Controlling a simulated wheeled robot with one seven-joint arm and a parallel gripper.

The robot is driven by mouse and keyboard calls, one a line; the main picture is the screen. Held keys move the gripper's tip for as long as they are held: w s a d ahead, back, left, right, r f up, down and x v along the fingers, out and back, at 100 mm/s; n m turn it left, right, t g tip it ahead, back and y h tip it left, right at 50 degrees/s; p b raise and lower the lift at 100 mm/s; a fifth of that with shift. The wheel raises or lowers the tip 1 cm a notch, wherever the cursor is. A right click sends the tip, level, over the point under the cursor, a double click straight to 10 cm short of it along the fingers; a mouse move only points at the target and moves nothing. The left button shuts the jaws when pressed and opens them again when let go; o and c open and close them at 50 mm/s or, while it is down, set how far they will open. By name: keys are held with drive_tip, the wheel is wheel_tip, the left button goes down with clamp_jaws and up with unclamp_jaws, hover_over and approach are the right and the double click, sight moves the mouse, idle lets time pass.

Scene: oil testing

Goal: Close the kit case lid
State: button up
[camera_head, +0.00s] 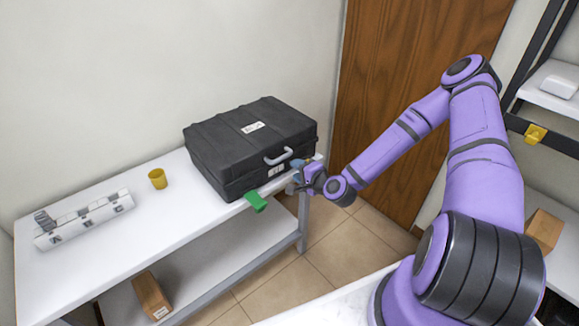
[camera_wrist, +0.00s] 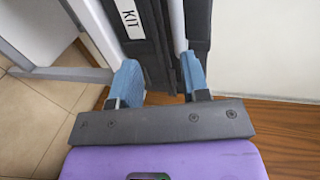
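The black kit case (camera_head: 235,150) stands at the right end of the white table. Its lid (camera_head: 250,122) is down over the base; I cannot tell whether the seam is fully shut. A grey handle (camera_head: 278,157) shows on the front. My gripper (camera_head: 298,170) is at the case's front right corner. In the wrist view my gripper (camera_wrist: 162,78) has its two blue fingers spread apart. Dark case surface (camera_wrist: 150,45) lies beyond and between them, with a white KIT label (camera_wrist: 129,17) and a grey bar beside the right finger. Contact is unclear.
On the white table (camera_head: 120,255) stand a yellow cup (camera_head: 158,179) and a white rack-like object (camera_head: 84,221). A green piece (camera_head: 256,202) sticks out at the front edge. A brown box (camera_head: 151,296) is on the lower shelf. A wooden door (camera_head: 385,70) is behind my arm.

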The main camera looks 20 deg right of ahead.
drive_tip(key=shift+v, duration=2.2)
drive_tip(key=shift+w+r, duration=0.1)
drive_tip(key=s+d+r+n+g+h, duration=0.1)
drive_tip(key=s+r+n+g+h, duration=0.2)
drive_tip(key=r, duration=0.6)
drive_tip(key=s+d+r+n+g+h, duration=0.1)
drive_tip(key=s+r+n+g, duration=0.15)
drive_tip(key=r+n, duration=0.5)
drive_tip(key=s+d+r+n+g+h, duration=0.1)
drive_tip(key=s+r+n+g+h, duration=0.15)
drive_tip(key=r, duration=0.75)
drive_tip(key=s+a+r+y, duration=0.1)
drive_tip(key=s+r, duration=0.6)
drive_tip(key=s, duration=0.3)
drive_tip(key=s+a+r+n+g+y, duration=0.1)
drive_tip(key=s+a+r, duration=0.1)
drive_tip(key=s+r, duration=0.6)
drive_tip(key=shift+s+a+r+n, duration=0.2)
drive_tip(key=shift+s+r+n, duration=0.1)
drive_tip(key=shift+s, duration=0.9)
